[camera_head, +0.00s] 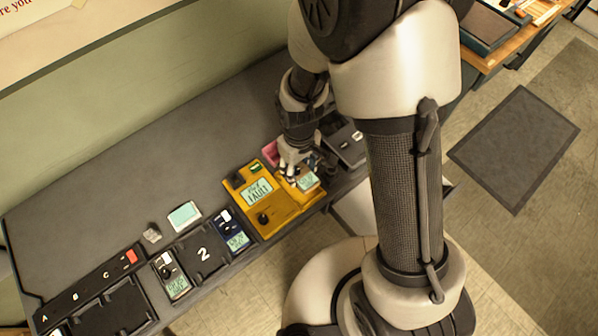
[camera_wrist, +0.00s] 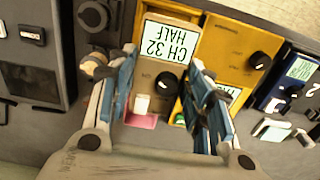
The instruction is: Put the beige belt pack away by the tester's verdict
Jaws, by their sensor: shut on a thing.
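The beige belt pack (camera_wrist: 150,72) is between my gripper's fingers (camera_wrist: 162,92) in the wrist view, its screen reading "CH 32 HALF", with a dark knob and a pale button below. My gripper (camera_head: 291,172) is shut on it. In the head view the pack (camera_head: 308,182) is at the right part of the yellow tester (camera_head: 283,210); I cannot tell whether it rests in it or is just above. The tester's screen (camera_head: 257,192) shows a verdict ending in "FAULT"; its upper line is too small to read surely. The tester also shows in the wrist view (camera_wrist: 225,45).
A strip lettered A, B, C (camera_head: 88,288) is at far left. A small screened card (camera_head: 184,215) lies behind. A grey unit (camera_head: 345,147) stands right.

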